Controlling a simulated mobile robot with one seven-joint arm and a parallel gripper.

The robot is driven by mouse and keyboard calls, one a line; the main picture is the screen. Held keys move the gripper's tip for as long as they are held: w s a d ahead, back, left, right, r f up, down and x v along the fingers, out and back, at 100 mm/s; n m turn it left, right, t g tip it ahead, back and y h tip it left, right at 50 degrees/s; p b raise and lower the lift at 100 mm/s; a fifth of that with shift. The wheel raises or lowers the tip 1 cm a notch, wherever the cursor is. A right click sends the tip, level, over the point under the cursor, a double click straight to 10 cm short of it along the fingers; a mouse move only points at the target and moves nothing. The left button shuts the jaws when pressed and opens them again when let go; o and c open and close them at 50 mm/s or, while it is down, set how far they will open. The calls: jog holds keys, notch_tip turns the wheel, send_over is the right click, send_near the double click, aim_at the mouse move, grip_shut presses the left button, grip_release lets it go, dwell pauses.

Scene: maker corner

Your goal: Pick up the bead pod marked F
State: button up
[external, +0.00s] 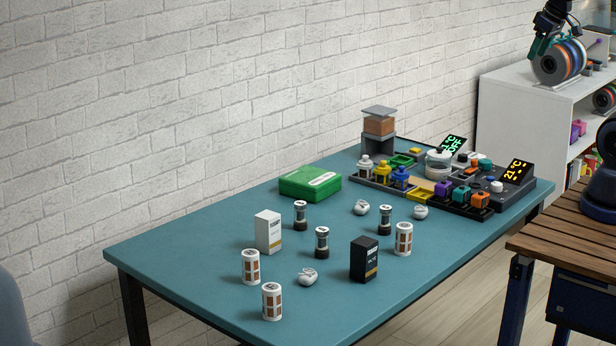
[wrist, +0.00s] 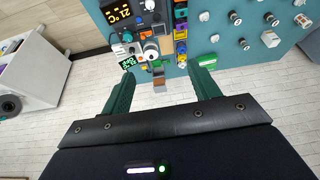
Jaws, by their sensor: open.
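Three small white rounded pods lie on the teal table in the external view: one at the front (external: 307,277), one further back (external: 361,207) and one near the tray (external: 421,212). Dark marks show on them, but I cannot read any letter, so I cannot tell which is F or whether these are the bead pods. My gripper (external: 541,42) is at the top right of the external view, high above the white shelf and far from the pods. In the wrist view my gripper (wrist: 160,71) is open with nothing between its green fingers.
White cylinders with brown panels (external: 250,267), dark-capped jars (external: 322,242), a white box (external: 268,231) and a black box (external: 364,259) stand among the pods. A green box (external: 310,184) and a crowded station with displays (external: 515,171) are behind. The table's left end is clear.

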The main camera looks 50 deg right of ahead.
jog(key=w+a+r+n+y, duration=0.1)
jog(key=w+a+r+n, duration=0.1)
jog(key=w+a, duration=1.45)
jog(key=w+a+f+n, duration=0.1)
jog(key=w+a+f, duration=0.25)
jog(key=a, duration=0.65)
jog(key=w+a+f+n+g+y, duration=0.1)
jog(key=w+a+f, duration=0.25)
jog(key=a, duration=0.65)
jog(key=w+a+f+n, duration=0.25)
jog(key=w+a, duration=0.25)
jog(key=a, duration=0.5)
jog(key=n+y, duration=0.1)
jog(key=n, duration=0.2)
send_near(273, 287)
jog(key=shift+m, duration=0.25)
jog(key=shift+x, duration=5.55)
jog(key=shift+c, duration=0.2)
